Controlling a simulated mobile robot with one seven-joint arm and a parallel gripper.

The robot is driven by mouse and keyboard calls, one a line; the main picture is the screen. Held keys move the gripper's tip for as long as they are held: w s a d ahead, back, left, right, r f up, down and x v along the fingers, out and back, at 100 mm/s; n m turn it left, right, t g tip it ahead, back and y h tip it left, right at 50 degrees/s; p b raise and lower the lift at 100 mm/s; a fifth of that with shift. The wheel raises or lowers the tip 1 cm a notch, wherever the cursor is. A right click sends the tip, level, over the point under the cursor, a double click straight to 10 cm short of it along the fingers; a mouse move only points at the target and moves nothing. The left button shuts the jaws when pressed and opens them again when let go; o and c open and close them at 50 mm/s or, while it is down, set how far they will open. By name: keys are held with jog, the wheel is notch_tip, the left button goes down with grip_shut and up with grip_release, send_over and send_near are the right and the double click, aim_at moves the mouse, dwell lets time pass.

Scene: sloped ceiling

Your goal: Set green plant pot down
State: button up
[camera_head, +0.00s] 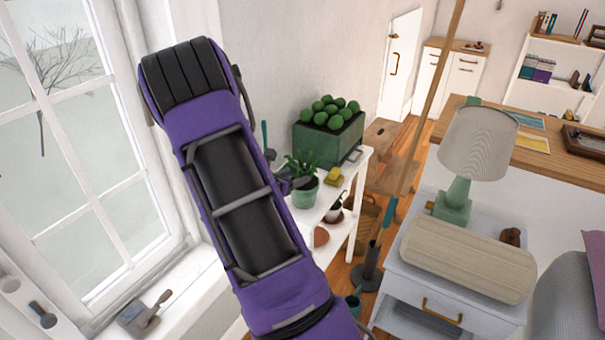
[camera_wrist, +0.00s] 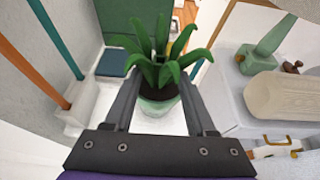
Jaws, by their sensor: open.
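The green plant pot (camera_head: 305,194) holds a spiky leafy plant and appears upright on the top of a white shelf unit (camera_head: 331,190). In the wrist view the pot (camera_wrist: 158,106) sits between the fingers of my gripper (camera_wrist: 160,84), with white shelf surface below it. My gripper is open, with one finger to each side of the pot. Leaves partly cover the fingertips, so I cannot tell whether either finger touches the pot. In the head view my purple arm hides most of the gripper (camera_head: 288,184).
A large green planter (camera_head: 328,142) with round green plants stands behind the pot on the shelf. A yellow item (camera_head: 333,175) lies close by. A window is on the left. A grey nightstand (camera_head: 400,280) with a lamp (camera_head: 478,145) and a cream cushion-like object (camera_head: 468,260) is on the right.

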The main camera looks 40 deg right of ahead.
jog(key=v, duration=0.6)
jog(key=shift+a, duration=0.25)
jog(key=shift+s+r, duration=0.1)
jog(key=shift+r, duration=0.05)
